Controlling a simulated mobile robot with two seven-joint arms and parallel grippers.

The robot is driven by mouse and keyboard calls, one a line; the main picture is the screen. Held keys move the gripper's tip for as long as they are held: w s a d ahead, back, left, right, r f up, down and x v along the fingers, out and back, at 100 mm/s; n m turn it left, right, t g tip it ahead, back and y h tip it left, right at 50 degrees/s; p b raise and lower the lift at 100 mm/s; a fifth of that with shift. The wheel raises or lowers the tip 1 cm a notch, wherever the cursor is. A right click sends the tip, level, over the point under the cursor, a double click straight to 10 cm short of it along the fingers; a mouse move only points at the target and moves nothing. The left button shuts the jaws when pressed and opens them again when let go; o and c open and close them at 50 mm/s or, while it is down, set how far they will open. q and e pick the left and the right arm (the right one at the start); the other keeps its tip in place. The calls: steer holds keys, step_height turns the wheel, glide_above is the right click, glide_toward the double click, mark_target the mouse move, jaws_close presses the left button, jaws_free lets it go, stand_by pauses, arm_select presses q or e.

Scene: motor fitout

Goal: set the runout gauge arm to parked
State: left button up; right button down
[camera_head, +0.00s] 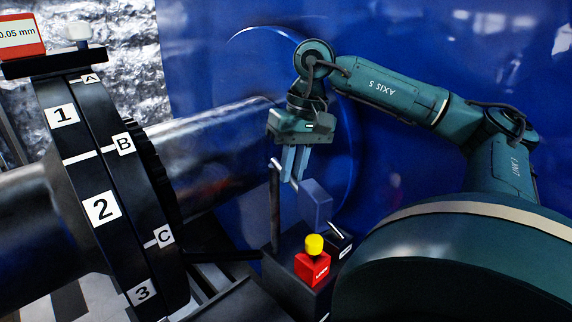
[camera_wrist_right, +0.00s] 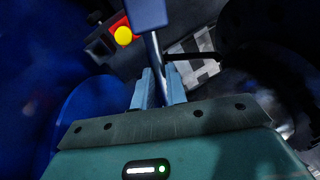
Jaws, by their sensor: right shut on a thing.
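The gauge arm appears to be a thin metal rod (camera_wrist_right: 156,60) with a blue block (camera_head: 315,204) at one end. The block also shows in the wrist view (camera_wrist_right: 147,13). In the head view the rod meets a dark upright post (camera_head: 275,205) on a black base. My right gripper (camera_head: 292,178) points down beside the post, its pale blue fingers shut on the rod. In the wrist view the rod passes between the fingertips (camera_wrist_right: 158,86). The fingers hide part of the rod. My left gripper is not in view.
A red box (camera_head: 312,268) with a yellow knob (camera_head: 314,245) stands on the black base below the blue block. A black coupling (camera_head: 100,205) marked with numbers and letters sits on a thick metal shaft (camera_head: 215,150) to the left. A blue wall rises behind.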

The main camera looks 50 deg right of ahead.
arm_select(q)
steer(key=shift+b, duration=0.3)
arm_select(e)
steer(key=shift+s+d+n, duration=0.15)
steer(key=shift+d+n, duration=0.4)
steer(key=shift+n, duration=0.25)
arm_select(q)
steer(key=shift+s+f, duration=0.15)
arm_select(e)
steer(key=c, duration=1.4)
jaws_free()
